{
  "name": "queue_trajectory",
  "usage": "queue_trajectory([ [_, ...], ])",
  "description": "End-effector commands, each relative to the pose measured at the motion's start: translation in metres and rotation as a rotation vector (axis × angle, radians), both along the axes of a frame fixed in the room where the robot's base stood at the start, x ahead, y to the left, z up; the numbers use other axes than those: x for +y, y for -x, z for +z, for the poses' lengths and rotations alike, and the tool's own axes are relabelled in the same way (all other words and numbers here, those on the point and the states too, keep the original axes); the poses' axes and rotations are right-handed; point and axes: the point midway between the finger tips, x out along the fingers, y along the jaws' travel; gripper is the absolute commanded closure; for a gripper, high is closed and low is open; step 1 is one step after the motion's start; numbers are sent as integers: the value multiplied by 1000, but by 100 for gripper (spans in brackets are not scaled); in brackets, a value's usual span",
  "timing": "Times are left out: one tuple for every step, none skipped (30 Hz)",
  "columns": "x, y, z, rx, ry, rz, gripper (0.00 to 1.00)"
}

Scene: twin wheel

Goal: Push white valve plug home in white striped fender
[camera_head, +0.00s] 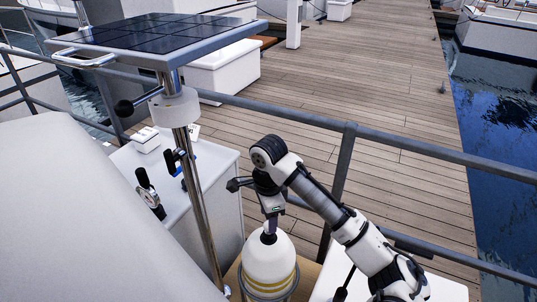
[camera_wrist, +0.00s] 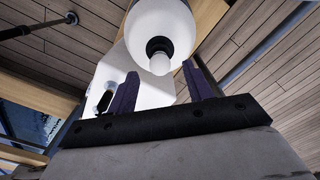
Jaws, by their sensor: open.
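The white striped fender (camera_head: 268,266) stands upright in front of my arm, with yellow bands round its lower part. Its top has a dark collar, partly hidden by my gripper (camera_head: 270,222) in the head view. In the wrist view the fender (camera_wrist: 165,22) is at the top centre. The white valve plug (camera_wrist: 159,66) stands out of the black collar (camera_wrist: 157,46) toward the camera. My gripper (camera_wrist: 160,70) is open, with one dark finger on each side of the plug and visible gaps to both. How deep the plug sits cannot be told.
A metal pole carries a solar panel (camera_head: 155,38) left of the fender. A white cabinet (camera_head: 215,165) with small tools on top is behind the pole. A grey railing (camera_head: 345,165) runs behind my arm, with wooden dock beyond.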

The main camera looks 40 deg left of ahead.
Motion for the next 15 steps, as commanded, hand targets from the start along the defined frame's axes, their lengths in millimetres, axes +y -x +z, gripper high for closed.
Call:
queue_trajectory([
  [0,-1,12,-7,-1,2,49],
  [0,-1,19,-7,-1,1,49],
  [0,-1,26,-7,-1,0,49],
  [0,-1,33,-6,-1,1,49],
  [0,-1,39,-6,-1,1,49],
  [0,-1,47,-7,-1,0,49],
  [0,-1,52,-6,0,0,49],
  [0,-1,57,-6,0,0,49],
  [0,-1,64,-6,0,0,49],
  [0,-1,69,-6,0,0,49],
  [0,0,74,-4,0,0,49],
  [0,-1,79,-4,0,-1,49],
  [0,-1,82,-3,0,-1,49],
  [0,-1,86,-4,0,-2,49],
  [0,-1,90,-2,0,-1,49],
])
